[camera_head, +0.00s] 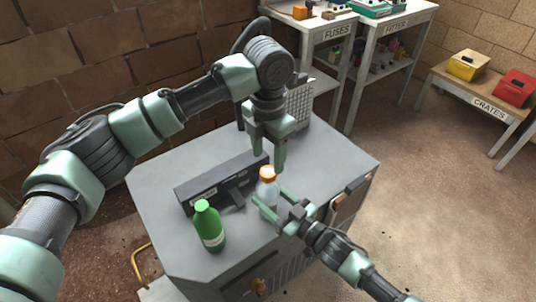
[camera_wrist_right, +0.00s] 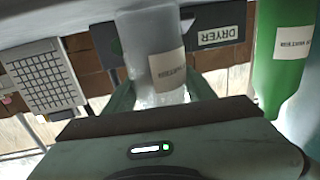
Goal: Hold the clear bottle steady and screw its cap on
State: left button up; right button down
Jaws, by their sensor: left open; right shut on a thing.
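I cannot tell whether the cap is threaded or just resting. My right gripper (camera_head: 273,202) is shut around the bottle's body from the front right. In the right wrist view the bottle (camera_wrist_right: 150,50) appears upside down between the fingers, with a pale label; its cap is not in that view. My left gripper (camera_head: 271,162) is open, pointing down just above and around the level of the cap. Contact with the cap is not visible.
A green bottle (camera_head: 209,228) stands to the left on the worktop (camera_head: 160,185). A dark box labelled DRYER (camera_wrist_right: 220,35) lies behind the clear bottle. A pale gridded panel (camera_head: 300,103) stands at the back. The worktop's right rear is clear. Shelves and crates stand beyond.

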pick_arm(q)
jog(key=n, duration=0.7)
jog(key=shift+r+n, duration=0.2)
jog(key=shift+n, duration=0.1)
jog(key=n, duration=0.6)
jog(key=shift+r+n, duration=0.2)
jog(key=shift+n, duration=0.2)
jog(key=n, duration=0.6)
jog(key=shift+r+n, duration=0.2)
jog(key=shift+n, duration=0.2)
jog(key=n, duration=0.7)
jog(key=shift+r, duration=0.25)
jog(key=n, duration=0.4)
jog(key=shift+r+n, duration=0.15)
jog(key=shift+n, duration=0.15)
jog(key=n, duration=0.4)
jog(key=shift+r+n, duration=0.15)
jog(key=shift+n, duration=0.25)
jog(key=n, duration=0.4)
jog(key=shift+r, duration=0.1)
jog(key=n, duration=0.6)
jog(key=shift+r+n, duration=0.2)
jog(key=shift+n, duration=0.1)
